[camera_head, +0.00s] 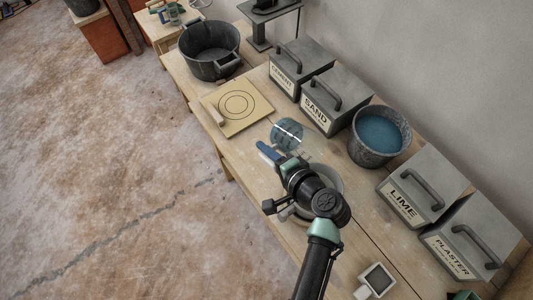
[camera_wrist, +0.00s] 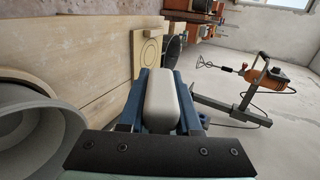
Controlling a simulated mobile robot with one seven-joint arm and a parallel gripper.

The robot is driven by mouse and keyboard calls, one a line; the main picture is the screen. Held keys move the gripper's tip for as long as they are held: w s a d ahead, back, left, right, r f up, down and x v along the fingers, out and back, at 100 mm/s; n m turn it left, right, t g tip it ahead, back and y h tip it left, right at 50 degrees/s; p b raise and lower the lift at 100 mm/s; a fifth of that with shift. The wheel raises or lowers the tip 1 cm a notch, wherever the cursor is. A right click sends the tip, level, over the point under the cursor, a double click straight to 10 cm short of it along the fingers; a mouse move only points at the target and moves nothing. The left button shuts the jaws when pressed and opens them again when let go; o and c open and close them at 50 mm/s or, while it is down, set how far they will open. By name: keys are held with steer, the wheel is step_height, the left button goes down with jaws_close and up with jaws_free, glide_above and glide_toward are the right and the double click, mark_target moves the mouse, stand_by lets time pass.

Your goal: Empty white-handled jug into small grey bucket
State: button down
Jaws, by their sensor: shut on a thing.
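A clear jug (camera_head: 288,133) with a bluish tint is held above the table in the head view, just beyond my gripper (camera_head: 276,153). In the wrist view, my gripper (camera_wrist: 162,95) is shut on its white handle (camera_wrist: 163,102), between the blue fingers. The jug's body is hidden there, and I cannot tell its exact tilt or how much it holds. The small grey bucket (camera_head: 335,182) stands on the table, partly covered by my arm. A grey round vessel, likely this bucket, shows at the left of the wrist view (camera_wrist: 22,140).
A bucket of blue liquid (camera_head: 360,150) stands to the right. Grey bins labelled cement (camera_head: 292,68), sand (camera_head: 330,100), lime (camera_head: 420,190) and plaster (camera_head: 465,240) line the wall. A board with rings (camera_head: 225,115) and a large dark tub (camera_head: 205,68) lie farther back.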

steer(key=shift+s+d+f+t+y+b, duration=0.2)
steer(key=shift+t+y+b, duration=0.45)
steer(key=shift+b, duration=1.85)
steer(key=shift+s+a+f+t+y+b, duration=0.1)
steer(key=shift+f+t+y+b, duration=0.5)
steer(key=shift+b, duration=1.85)
steer(key=t+y+b, duration=0.1)
steer(key=b, duration=0.3)
steer(key=s+d+r+t+b, duration=0.1)
steer(key=t+b, duration=0.1)
steer(key=b, duration=0.3)
steer(key=shift+r+y, duration=0.15)
steer(key=shift+y, duration=0.2)
steer(key=shift+s+r+t+b, duration=0.1)
steer(key=shift+r+t+b, duration=0.2)
steer(key=shift+b, duration=0.35)
